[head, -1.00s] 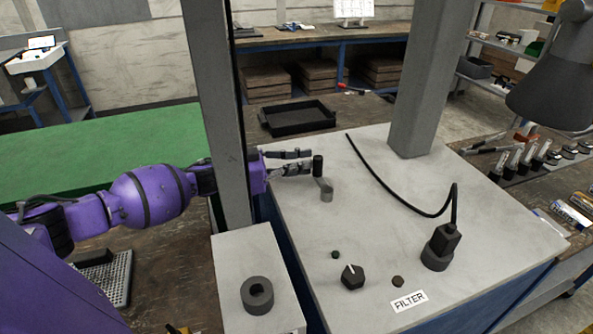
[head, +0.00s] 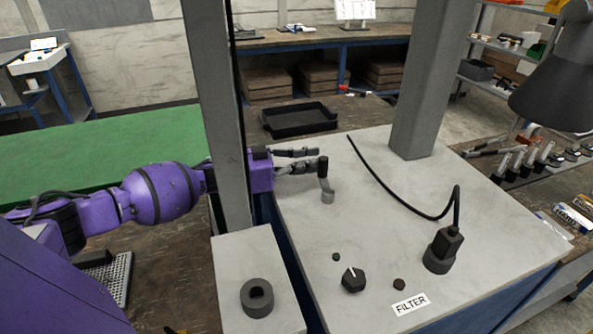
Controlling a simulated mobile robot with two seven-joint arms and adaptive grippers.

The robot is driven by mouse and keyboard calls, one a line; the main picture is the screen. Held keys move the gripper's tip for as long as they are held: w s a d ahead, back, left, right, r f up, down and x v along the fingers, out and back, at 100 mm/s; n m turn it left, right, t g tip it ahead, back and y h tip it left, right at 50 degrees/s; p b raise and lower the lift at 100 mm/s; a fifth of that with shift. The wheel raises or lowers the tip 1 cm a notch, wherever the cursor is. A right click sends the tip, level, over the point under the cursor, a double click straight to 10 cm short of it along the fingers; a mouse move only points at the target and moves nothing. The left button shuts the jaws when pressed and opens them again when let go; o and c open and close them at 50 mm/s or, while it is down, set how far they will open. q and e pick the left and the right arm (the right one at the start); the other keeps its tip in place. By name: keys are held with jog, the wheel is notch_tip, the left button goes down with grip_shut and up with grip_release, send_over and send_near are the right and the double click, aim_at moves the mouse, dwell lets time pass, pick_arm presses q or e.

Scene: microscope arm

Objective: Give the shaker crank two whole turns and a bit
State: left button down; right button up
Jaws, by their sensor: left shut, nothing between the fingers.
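The shaker crank has an upright black handle (head: 323,166) on a short grey arm (head: 328,189), on the left part of the grey-topped blue box (head: 375,236). My left gripper (head: 319,158) reaches in from the left behind a grey post. It is shut with nothing held, and its fingertips are right at the handle's left side. Whether they touch it is hard to tell. My right gripper is not in view.
The grey post (head: 220,120) crosses in front of my left arm, and a thicker post (head: 422,80) stands on the box. A black knob (head: 353,279), a plug with cable (head: 440,250) and a FILTER label (head: 410,304) are on the box. A black tray (head: 299,118) lies behind.

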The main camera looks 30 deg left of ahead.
pick_arm(q)
jog(key=shift+s+a, duration=0.3)
jog(key=shift+a, duration=0.05)
jog(key=s+a+f+n+y, duration=0.1)
jog(key=s+a, duration=0.3)
jog(key=s, duration=0.3)
jog(key=s+a+f, duration=0.1)
jog(key=s+a, duration=0.3)
jog(key=s, duration=0.2)
jog(key=shift+t, duration=0.6)
jog(key=x, duration=0.4)
jog(key=r+x, duration=0.1)
jog(key=x, duration=0.3)
jog(key=r+x, duration=0.1)
jog(key=x, duration=0.4)
jog(key=shift+w+a+p, duration=0.15)
jog(key=shift+p, duration=0.15)
jog(key=shift+w+d, duration=0.4)
jog(key=shift+w, duration=0.05)
jog(key=shift+f, duration=0.1)
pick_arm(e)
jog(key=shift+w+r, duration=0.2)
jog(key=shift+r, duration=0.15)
pick_arm(q)
jog(key=shift+w, duration=0.1)
